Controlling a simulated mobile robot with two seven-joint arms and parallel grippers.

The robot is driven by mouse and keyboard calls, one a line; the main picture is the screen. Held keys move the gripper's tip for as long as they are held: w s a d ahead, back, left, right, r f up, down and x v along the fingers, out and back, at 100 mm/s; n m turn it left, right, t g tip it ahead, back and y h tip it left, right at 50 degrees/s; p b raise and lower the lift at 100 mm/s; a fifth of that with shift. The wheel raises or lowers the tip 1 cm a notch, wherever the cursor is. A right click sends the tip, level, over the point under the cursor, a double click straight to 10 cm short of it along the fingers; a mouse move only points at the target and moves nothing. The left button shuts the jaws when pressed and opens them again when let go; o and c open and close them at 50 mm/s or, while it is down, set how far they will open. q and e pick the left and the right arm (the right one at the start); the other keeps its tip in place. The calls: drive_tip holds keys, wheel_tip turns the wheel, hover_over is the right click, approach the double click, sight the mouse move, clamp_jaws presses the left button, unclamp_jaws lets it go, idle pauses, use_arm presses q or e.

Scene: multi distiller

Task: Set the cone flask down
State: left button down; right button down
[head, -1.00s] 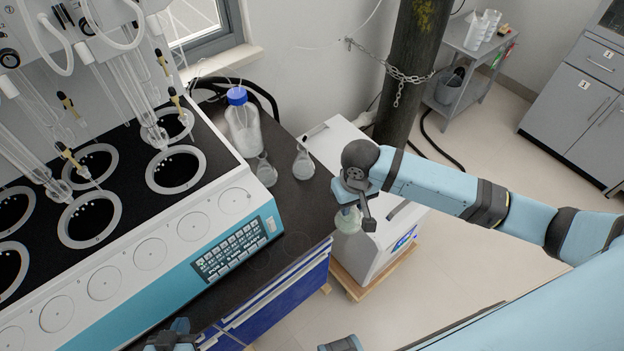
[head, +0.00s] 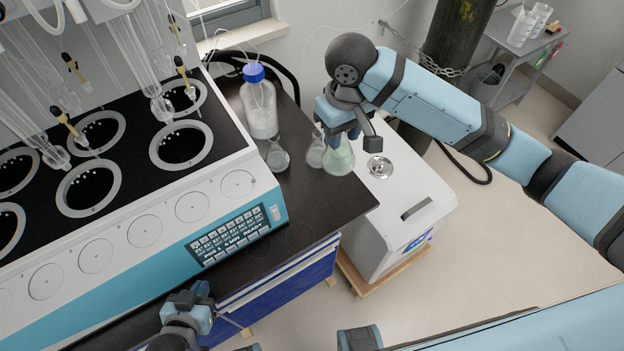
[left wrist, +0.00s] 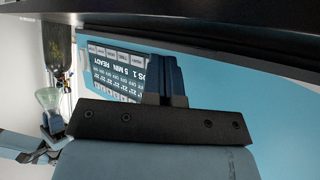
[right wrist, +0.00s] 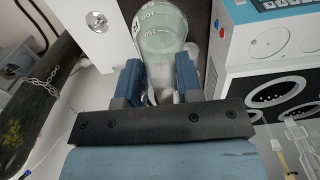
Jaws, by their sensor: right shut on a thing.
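The cone flask (head: 339,160) holds pale green liquid and is in my right gripper (head: 340,133), whose fingers are shut around its neck. It appears upright, at the right part of the dark counter (head: 318,205), close to the white unit beside it. I cannot tell whether its base touches the counter. In the right wrist view the flask (right wrist: 163,38) shows between the fingers (right wrist: 157,85). The left wrist view shows it small at the left (left wrist: 47,98). My left gripper (head: 194,297) is low by the counter's front, its fingers (left wrist: 164,78) together and empty.
Two clear flasks stand on the counter, one (head: 277,157) at the left and one (head: 315,153) right beside the held flask. A blue-capped bottle (head: 260,105) stands behind. The distiller (head: 225,185) borders the left; the white unit (head: 410,190) the right. Front counter is clear.

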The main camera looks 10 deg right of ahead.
drive_tip(key=shift+a+r, duration=0.15)
drive_tip(key=shift+r, duration=0.05)
drive_tip(key=shift+f, duration=0.35)
use_arm(q)
drive_tip(key=shift+w, duration=0.1)
use_arm(e)
wheel_tip(320, 180, down, 19)
use_arm(q)
drive_tip(key=shift+r, duration=0.1)
use_arm(e)
drive_tip(key=c, duration=0.8)
unclamp_jaws()
